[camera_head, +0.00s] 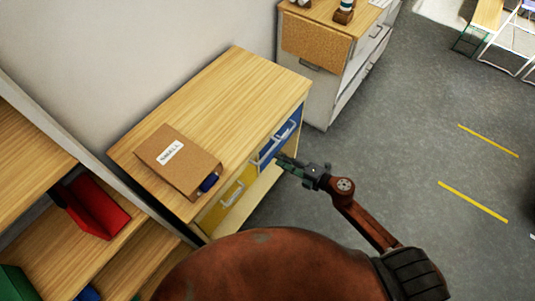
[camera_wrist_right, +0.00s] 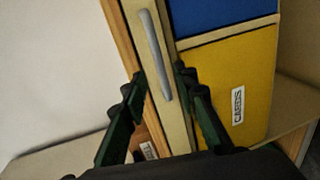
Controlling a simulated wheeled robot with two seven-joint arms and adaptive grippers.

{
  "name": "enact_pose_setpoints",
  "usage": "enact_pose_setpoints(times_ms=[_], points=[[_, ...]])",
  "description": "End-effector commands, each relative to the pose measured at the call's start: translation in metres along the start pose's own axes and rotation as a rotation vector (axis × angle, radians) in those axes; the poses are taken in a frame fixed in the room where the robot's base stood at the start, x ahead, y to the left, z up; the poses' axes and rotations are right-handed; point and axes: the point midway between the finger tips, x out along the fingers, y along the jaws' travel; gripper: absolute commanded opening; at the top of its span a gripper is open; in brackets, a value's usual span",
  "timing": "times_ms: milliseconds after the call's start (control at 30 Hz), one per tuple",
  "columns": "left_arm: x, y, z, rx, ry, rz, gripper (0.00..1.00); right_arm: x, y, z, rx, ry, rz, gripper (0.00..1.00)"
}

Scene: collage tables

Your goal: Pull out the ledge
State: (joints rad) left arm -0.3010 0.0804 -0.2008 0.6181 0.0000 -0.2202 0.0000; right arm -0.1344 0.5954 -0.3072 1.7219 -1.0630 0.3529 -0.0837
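In the right wrist view, the ledge (camera_wrist_right: 137,30) is a narrow pale wooden front with a long grey bar handle (camera_wrist_right: 154,55). It lies beside the blue panel (camera_wrist_right: 220,15) and the yellow panel (camera_wrist_right: 225,90) of the cabinet. My right gripper (camera_wrist_right: 160,80) is open, one finger on each side of the handle; I cannot tell whether they touch it. In the head view my right gripper (camera_head: 284,162) is at the cabinet's front, by the blue panel (camera_head: 285,135). The ledge is hard to make out there. My left gripper is not in view.
A cardboard box (camera_head: 178,160) labelled SMALL lies on the wooden cabinet top (camera_head: 215,95). A second cabinet (camera_head: 335,85) stands behind. Shelves with a red object (camera_head: 97,207) are at the left.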

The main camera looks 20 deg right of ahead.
Motion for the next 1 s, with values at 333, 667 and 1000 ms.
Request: enact_pose_setpoints(times_ms=[333,667,1000], points=[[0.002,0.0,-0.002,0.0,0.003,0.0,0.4,0.052,0.001,0.002,0.002,-0.004,0.003,0.27],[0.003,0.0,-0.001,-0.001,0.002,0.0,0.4,0.072,0.001,0.002,0.003,-0.005,0.001,0.27],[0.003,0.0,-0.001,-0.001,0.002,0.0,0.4,0.072,0.0,0.002,0.004,-0.005,0.001,0.16]])
